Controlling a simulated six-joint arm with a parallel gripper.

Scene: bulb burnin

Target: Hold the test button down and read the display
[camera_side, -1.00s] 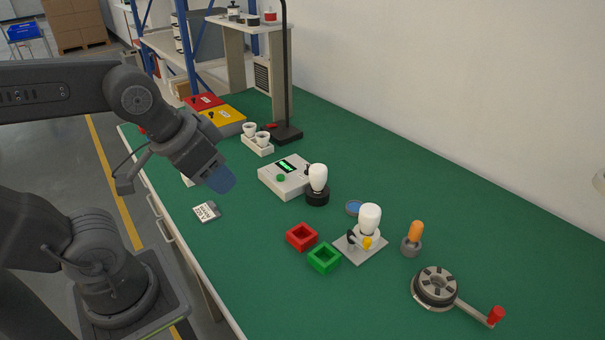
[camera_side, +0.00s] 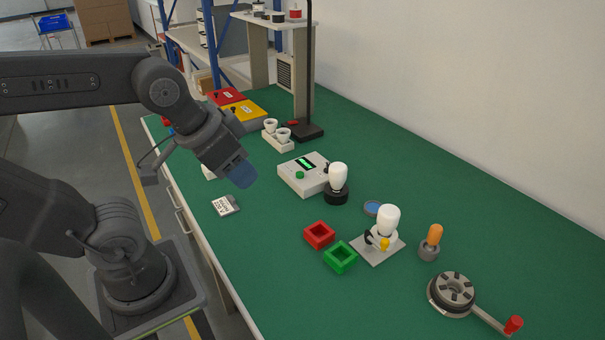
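The grey tester box (camera_side: 292,182) stands on the green bench near the middle. On its top are a round green button (camera_side: 300,174) and a dark display (camera_side: 305,163) with lit green characters, too small to read. A white bulb (camera_side: 338,177) stands upright in a black socket (camera_side: 336,196) beside the box's right side. My gripper (camera_side: 243,175) hangs above the bench to the left of the tester, apart from the button, with its blue fingertips pointing down and right. From this angle I cannot tell whether the fingers are open or shut. Nothing shows below its tips.
A red bin (camera_side: 319,243) and a green bin (camera_side: 349,266) stand in front. White cups (camera_side: 284,132) stand behind the tester.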

